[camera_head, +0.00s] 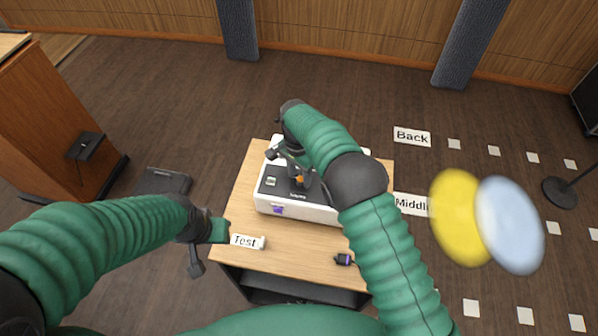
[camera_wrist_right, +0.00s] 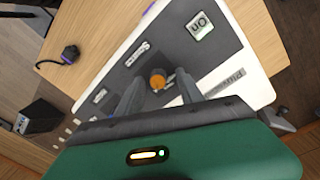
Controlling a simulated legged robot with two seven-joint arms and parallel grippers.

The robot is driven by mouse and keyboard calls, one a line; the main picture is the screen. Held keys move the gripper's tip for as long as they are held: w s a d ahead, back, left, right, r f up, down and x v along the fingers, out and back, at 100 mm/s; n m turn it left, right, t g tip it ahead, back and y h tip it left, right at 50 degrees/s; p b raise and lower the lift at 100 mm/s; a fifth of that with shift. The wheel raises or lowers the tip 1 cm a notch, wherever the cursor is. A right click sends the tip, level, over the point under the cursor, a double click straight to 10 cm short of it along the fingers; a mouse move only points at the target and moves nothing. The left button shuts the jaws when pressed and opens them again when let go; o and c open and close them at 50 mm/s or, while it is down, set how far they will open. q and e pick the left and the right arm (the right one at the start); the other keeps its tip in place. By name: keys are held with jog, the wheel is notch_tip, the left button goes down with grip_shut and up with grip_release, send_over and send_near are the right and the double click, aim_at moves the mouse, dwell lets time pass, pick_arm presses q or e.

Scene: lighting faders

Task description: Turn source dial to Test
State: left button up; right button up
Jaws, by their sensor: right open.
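A white control box (camera_head: 325,212) with a dark top panel sits on the wooden table. An orange-topped dial (camera_head: 299,179) stands on its panel; the dial (camera_wrist_right: 157,80) also shows in the right wrist view, near a small white label (camera_wrist_right: 139,53). My right gripper (camera_head: 290,161) is above the panel. In the wrist view its open fingers (camera_wrist_right: 159,78) point at the dial, one on each side; contact cannot be told. A "Test" sign (camera_head: 245,241) lies at the table's front left. My left gripper (camera_head: 204,240) is left of that sign, its jaws unclear.
The wooden table (camera_head: 290,258) has bare room in front of the box. A small dark plug-like item (camera_head: 344,259) lies front right. An "On" label (camera_wrist_right: 200,26) is on the panel. "Back" (camera_head: 412,136) and "Middle" (camera_head: 411,204) signs are to the right. Yellow and pale-blue discs (camera_head: 458,218) appear right.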

jog(key=shift+r, duration=0.25)
notch_tip(320, 180, up, 16)
jog(key=b, duration=0.1)
jog(key=shift+w+a, duration=0.35)
jog(key=shift+a, duration=0.1)
jog(key=shift+r, duration=0.1)
jog(key=s+d+f+n+t, duration=0.1)
jog(key=s+d+n, duration=0.15)
jog(key=d, duration=0.45)
jog(key=s+d+f+n+t, duration=0.1)
jog(key=s+d+f, duration=0.1)
jog(key=s+d, duration=0.35)
jog(key=s+d+f+n, duration=0.2)
jog(key=s+d, duration=0.2)
jog(key=s, duration=0.4)
jog(key=s+d+f+n+t, duration=0.1)
jog(key=s+d+f+n, duration=0.2)
jog(key=s, duration=0.5)
jog(key=shift+s+d+f, duration=0.2)
jog(key=shift+d+f, duration=0.05)
jog(key=shift+d, duration=0.45)
